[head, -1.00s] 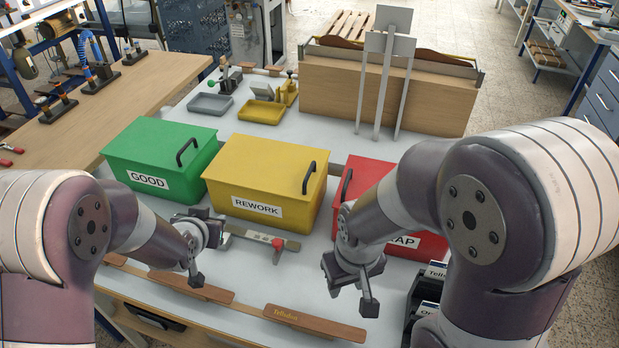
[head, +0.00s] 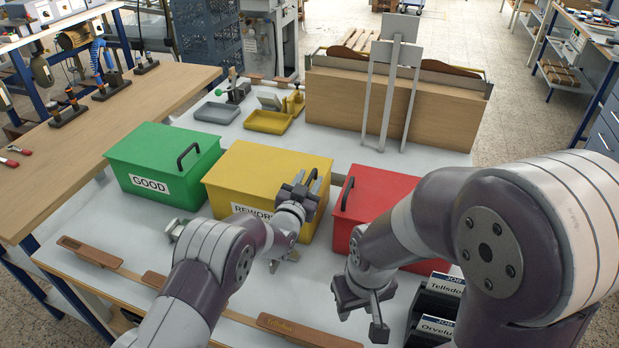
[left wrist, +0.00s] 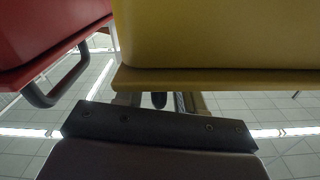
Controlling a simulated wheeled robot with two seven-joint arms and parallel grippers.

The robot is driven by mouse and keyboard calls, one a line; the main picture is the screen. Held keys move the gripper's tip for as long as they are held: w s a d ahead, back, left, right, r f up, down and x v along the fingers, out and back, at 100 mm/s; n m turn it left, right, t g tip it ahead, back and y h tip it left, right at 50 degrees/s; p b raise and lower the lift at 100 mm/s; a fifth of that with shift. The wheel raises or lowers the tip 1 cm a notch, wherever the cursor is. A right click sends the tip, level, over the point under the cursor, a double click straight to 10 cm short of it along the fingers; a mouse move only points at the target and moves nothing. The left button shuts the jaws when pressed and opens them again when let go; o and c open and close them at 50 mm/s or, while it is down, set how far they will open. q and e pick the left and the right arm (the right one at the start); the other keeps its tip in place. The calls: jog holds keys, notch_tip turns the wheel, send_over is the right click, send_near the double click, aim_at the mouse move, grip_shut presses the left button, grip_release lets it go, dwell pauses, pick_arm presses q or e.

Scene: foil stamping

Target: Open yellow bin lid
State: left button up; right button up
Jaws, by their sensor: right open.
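The yellow bin (head: 262,165), labelled REWORK, stands in the middle of the table with its lid down. Its black handle (head: 310,183) is at the lid's right end, partly covered by my left gripper (head: 299,192). In the left wrist view the yellow bin (left wrist: 220,40) fills the top, with the lid edge just beyond the gripper (left wrist: 158,101). A dark piece, perhaps the handle, shows between its fingers; I cannot tell whether they grip it. My right gripper (head: 365,302) is open and empty, low in front of the red bin.
The green GOOD bin (head: 165,150) is at the left and the red bin (head: 385,195) close at the right, both lids down. Behind stand a grey tray (head: 216,112), a yellow tray (head: 268,122) and a wooden box (head: 390,105). Label holders (head: 440,295) stand front right.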

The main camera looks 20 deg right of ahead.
pick_arm(q)
jog(key=shift+w+d, duration=0.3)
jog(key=shift+w, duration=0.1)
grip_shut()
jog(key=shift+s, duration=0.1)
jog(key=shift+r, duration=0.1)
